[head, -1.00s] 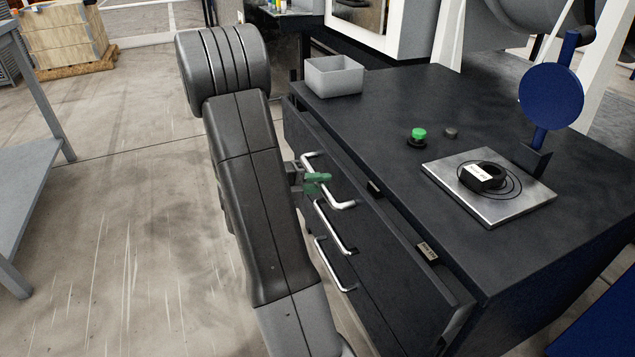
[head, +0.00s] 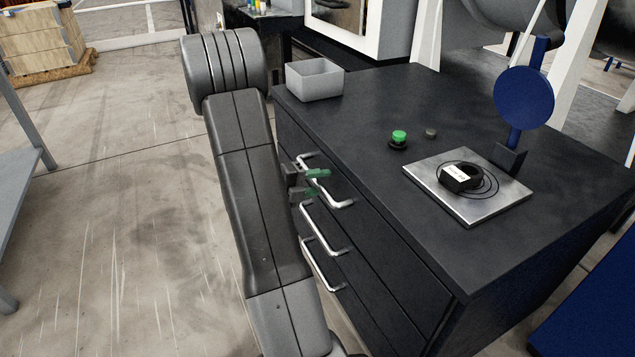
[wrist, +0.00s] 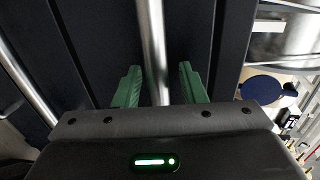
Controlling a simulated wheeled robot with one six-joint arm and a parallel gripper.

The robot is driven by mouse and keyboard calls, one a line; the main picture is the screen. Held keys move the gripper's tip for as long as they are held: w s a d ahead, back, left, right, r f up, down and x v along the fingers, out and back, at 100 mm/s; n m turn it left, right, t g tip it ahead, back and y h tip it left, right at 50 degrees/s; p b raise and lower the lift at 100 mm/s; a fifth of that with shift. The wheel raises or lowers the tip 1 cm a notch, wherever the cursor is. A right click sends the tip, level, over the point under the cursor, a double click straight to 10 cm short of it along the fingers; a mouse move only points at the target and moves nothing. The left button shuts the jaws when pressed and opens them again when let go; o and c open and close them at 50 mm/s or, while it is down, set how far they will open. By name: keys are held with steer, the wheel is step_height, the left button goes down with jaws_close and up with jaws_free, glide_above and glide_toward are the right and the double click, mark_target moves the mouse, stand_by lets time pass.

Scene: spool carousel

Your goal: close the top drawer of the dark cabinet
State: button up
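The dark cabinet (head: 375,110) stands at the right in the head view. Its top drawer (head: 385,230) sits in line with the drawers below, with no gap visible under the cabinet's top edge. My gripper (head: 314,185) is at the top drawer's silver bar handle (head: 344,204). In the wrist view, the green fingers of my gripper (wrist: 160,72) are spread on either side of the handle bar (wrist: 153,35), with a gap visible on both sides.
Two lower drawer handles (head: 325,230) lie below. On the cabinet top are a grey bin (head: 315,82), a green button (head: 399,136), and a metal plate (head: 480,208) with a black spool (head: 461,178).

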steer(key=shift+a, duration=0.1)
steer(key=p+v, duration=0.4)
steer(key=v, duration=0.9)
steer(key=shift+s+a, duration=0.25)
steer(key=shift+d, duration=0.1)
steer(key=shift+b+x, duration=2)
steer(key=shift+x, duration=4.75)
steer(key=shift+w, duration=0.15)
